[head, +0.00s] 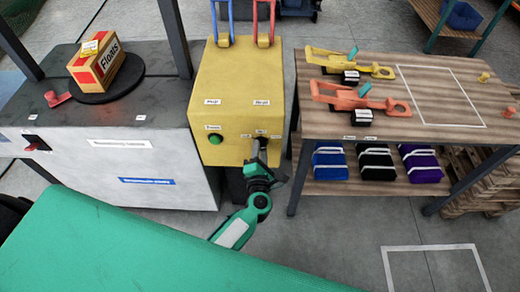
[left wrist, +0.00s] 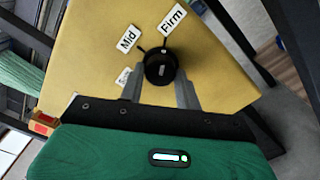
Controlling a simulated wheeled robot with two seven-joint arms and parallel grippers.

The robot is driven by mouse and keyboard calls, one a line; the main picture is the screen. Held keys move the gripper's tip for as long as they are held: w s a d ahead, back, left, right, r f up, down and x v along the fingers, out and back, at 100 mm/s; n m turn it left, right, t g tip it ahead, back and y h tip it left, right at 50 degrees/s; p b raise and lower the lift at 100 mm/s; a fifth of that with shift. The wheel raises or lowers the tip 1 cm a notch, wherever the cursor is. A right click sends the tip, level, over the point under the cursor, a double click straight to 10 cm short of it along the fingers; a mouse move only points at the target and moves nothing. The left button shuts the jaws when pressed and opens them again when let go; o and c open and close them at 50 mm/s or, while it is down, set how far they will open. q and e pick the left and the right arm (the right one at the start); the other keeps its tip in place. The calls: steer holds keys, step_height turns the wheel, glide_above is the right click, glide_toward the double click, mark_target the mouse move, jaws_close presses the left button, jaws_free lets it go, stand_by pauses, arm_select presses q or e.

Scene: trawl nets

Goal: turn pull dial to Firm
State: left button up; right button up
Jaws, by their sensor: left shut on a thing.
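The pull dial (left wrist: 160,68) is a round black knob on the front of the yellow box (head: 236,80). In the left wrist view a "Mid" label (left wrist: 128,38) and a "Firm" label (left wrist: 172,18) sit beside it, each near a dark tick. A third label (left wrist: 122,76) is partly hidden by a finger. My left gripper (head: 259,152) is at the front of the box, with its two grey fingers (left wrist: 160,84) on either side of the dial, shut on it. I cannot tell which mark the dial points at. My right gripper is not in view.
A green button (head: 215,140) is left of the dial. Blue and red levers (head: 264,40) stand on the box. A grey counter (head: 110,105) with a "Floats" box (head: 103,65) is at left. A wooden table (head: 430,95) with yellow and orange tools is at right.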

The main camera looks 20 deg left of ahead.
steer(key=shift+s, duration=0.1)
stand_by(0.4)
arm_select(q)
steer(key=o, duration=1)
steer(key=shift+c, duration=0.2)
steer(key=b+v, duration=0.2)
steer(key=v, duration=1.2)
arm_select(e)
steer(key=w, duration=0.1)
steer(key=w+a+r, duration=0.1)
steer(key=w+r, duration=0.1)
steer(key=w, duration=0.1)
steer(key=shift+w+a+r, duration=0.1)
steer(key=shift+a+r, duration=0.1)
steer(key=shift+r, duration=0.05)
arm_select(q)
steer(key=shift+w, duration=0.1)
